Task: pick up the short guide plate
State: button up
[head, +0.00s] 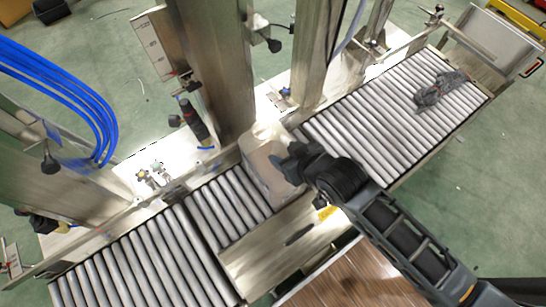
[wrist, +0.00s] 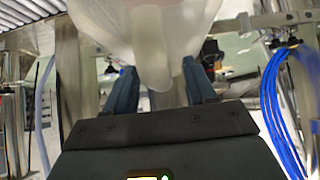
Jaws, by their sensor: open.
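My gripper (head: 288,160) is over the middle of the roller line, beside a pale translucent jug (head: 262,165). In the wrist view my gripper (wrist: 160,85) has its two blue-grey fingers apart, with the jug (wrist: 145,30) large just beyond and between them. I cannot tell whether the fingers touch it. No part is clearly the short guide plate. A flat metal plate (head: 262,258) with a dark slot and a yellow label lies front of the jug, along the rollers, but I cannot tell if it is that plate.
Roller conveyors run at left (head: 140,262) and right (head: 365,130). A dark crumpled thing (head: 440,88) lies on the right rollers. Steel columns (head: 215,60) stand behind the jug. Blue hoses (head: 60,75) hang at the left. A brown wooden surface (head: 350,280) is at the front.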

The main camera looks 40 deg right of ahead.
aim_at(258, 260)
jog(key=l, duration=2.2)
